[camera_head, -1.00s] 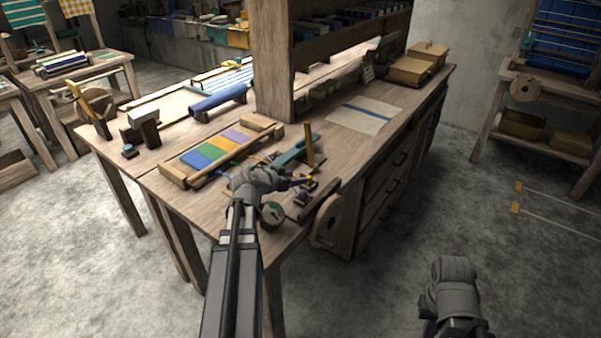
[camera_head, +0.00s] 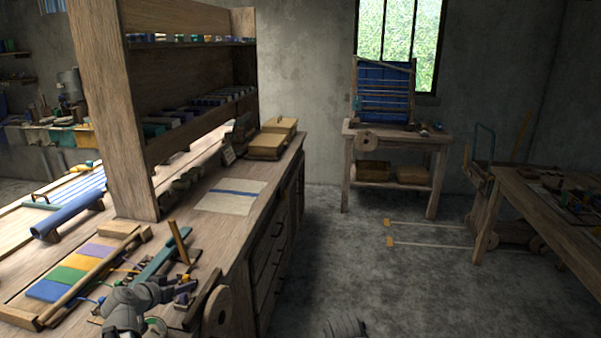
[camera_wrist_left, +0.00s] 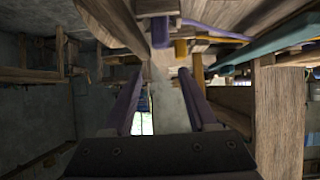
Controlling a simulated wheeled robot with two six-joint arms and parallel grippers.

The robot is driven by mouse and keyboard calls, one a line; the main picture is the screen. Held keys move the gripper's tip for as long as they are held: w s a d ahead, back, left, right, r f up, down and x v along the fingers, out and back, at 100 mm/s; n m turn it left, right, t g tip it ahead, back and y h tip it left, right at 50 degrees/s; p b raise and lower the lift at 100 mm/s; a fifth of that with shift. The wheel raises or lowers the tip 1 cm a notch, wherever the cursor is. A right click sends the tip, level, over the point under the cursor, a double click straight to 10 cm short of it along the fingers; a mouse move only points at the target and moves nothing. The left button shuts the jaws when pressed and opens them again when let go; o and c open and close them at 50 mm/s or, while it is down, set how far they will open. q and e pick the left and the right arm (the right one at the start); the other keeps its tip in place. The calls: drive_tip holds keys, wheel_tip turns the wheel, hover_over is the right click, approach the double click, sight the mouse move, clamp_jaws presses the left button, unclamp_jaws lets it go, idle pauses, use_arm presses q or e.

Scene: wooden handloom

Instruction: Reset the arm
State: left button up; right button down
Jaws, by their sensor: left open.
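My left gripper (camera_head: 186,291) is over the near end of the wooden workbench (camera_head: 225,258), at the lower left of the head view. In the left wrist view its two purple-grey fingers (camera_wrist_left: 160,98) stand apart with nothing between them. A small loom with blue, green, yellow and purple woven bands (camera_head: 73,271) lies on the bench to its left. A teal tool (camera_head: 160,256) and an upright wooden peg (camera_head: 178,241) are just behind it. Of my right arm only a grey rounded part shows at the bottom edge; its fingers are out of view.
A cloth with a blue stripe (camera_head: 232,196) and yellowish boxes (camera_head: 268,145) lie farther back on the bench. A shelf unit (camera_head: 115,120) rises at its left. Another table (camera_head: 540,210) stands at the right. The floor between is mostly open, with two thin rods (camera_head: 440,225).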

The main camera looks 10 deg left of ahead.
use_arm(q)
drive_tip(key=s+d+f+m+g+h+p, duration=0.2)
drive_tip(key=d+g+p, duration=0.15)
drive_tip(key=d, duration=1.35)
drive_tip(key=s+d+g+y+p, duration=0.4)
drive_tip(key=s+d+g, duration=0.4)
drive_tip(key=s+d, duration=0.9)
drive_tip(key=shift+s+d+m+y, duration=0.25)
drive_tip(key=shift+d+m+y, duration=0.1)
drive_tip(key=shift+y, duration=0.15)
drive_tip(key=shift+f, duration=0.1)
